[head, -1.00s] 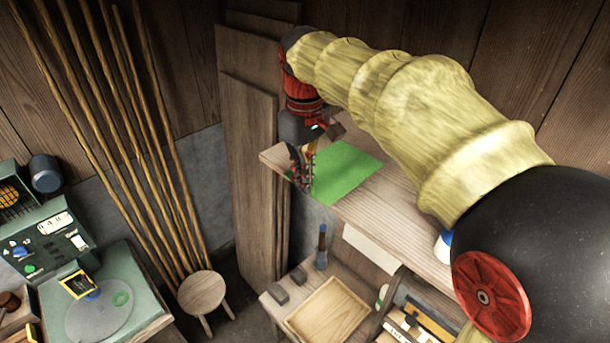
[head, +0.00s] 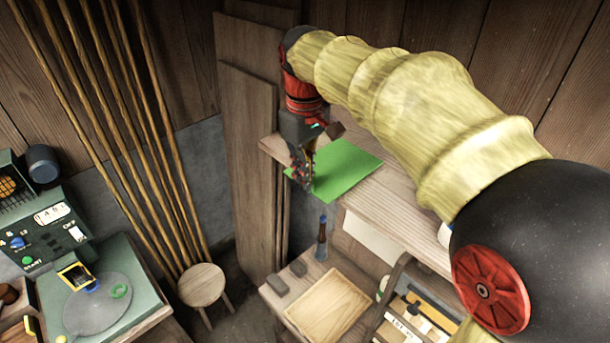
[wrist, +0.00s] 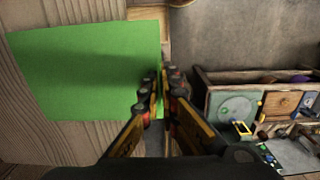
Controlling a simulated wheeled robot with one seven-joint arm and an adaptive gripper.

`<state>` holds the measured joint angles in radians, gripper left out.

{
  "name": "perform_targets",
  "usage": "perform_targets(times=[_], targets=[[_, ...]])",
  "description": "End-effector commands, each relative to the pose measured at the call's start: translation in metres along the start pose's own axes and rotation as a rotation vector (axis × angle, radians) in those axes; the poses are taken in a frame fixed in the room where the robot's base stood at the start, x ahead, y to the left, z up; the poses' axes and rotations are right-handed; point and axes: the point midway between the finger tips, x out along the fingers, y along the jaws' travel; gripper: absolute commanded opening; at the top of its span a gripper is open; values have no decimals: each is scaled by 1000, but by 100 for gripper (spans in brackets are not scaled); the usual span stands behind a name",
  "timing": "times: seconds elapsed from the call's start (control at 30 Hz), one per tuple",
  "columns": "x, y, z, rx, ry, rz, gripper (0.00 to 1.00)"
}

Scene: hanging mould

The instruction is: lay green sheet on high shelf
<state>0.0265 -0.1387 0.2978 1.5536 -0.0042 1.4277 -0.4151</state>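The green sheet (head: 345,168) lies flat over the high shelf (head: 400,208), near the shelf's left end. In the wrist view the sheet (wrist: 85,70) covers much of the left side, over the wood grain of the shelf (wrist: 20,115). Its right edge reaches slightly past the shelf board. My gripper (head: 303,178) is at the sheet's near-left edge, at the shelf's front. In the wrist view the fingers (wrist: 162,92) are close together with a green sliver between them, so they appear shut on that edge. The fingertips are partly hidden in the head view.
Below the shelf is a bench with a wooden tray (head: 328,305) and a blue-handled tool (head: 321,238). Tall boards (head: 247,165) lean behind the shelf's left end. A stool (head: 202,285) and a green machine (head: 50,240) stand left. The shelf right of the sheet looks clear.

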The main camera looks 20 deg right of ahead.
Motion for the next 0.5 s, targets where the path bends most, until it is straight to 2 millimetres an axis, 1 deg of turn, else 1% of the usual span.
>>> perform_targets(times=[0.47, 0.5], targets=[[9, 0, 0, 0, 0, 0, 0], [9, 0, 0, 0, 0, 0, 5]])
